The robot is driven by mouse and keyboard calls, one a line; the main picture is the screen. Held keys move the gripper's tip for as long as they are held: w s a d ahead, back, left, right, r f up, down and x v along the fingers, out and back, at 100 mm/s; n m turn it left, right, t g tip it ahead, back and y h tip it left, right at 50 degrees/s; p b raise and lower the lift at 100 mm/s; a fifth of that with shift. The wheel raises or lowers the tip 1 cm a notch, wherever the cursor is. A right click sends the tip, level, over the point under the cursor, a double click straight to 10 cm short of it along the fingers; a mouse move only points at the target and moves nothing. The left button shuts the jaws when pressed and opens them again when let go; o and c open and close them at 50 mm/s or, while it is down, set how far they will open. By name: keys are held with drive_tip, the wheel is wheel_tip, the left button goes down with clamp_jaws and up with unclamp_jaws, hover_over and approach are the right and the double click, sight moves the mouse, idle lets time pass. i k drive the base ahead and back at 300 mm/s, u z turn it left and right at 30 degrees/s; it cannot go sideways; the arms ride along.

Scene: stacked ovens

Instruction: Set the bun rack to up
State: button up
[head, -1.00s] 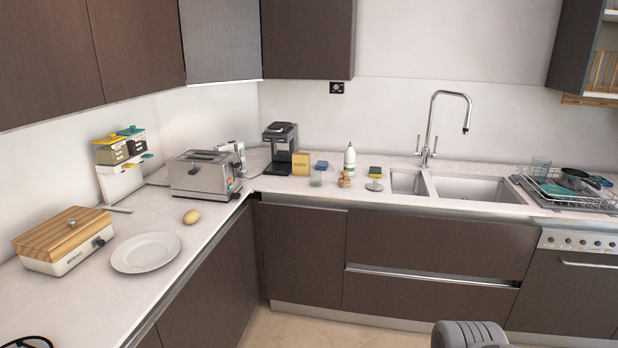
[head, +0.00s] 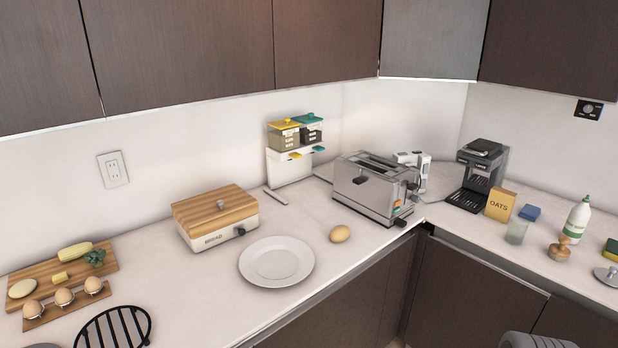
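The silver toaster (head: 372,192) stands on the counter near the corner, just right of the centre of the head view. Its long slots show on top, and no raised rack stands above them. I cannot make out the bun rack itself at this size. A dark lever or knob shows on the toaster's near end and another on its side. My gripper is not in view. Only a grey rounded part of my own arm shows at the bottom right edge, well apart from the toaster.
A wood-lidded box (head: 216,222) and a container stand (head: 290,168) are to the left. A coffee machine (head: 478,176) and oats box (head: 500,204) are to the right. Wall cabinets (head: 330,45) hang above.

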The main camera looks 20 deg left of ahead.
sight(357, 180)
drive_tip(key=u, duration=1)
drive_tip(key=i, duration=1.1)
drive_tip(key=u, duration=0.8)
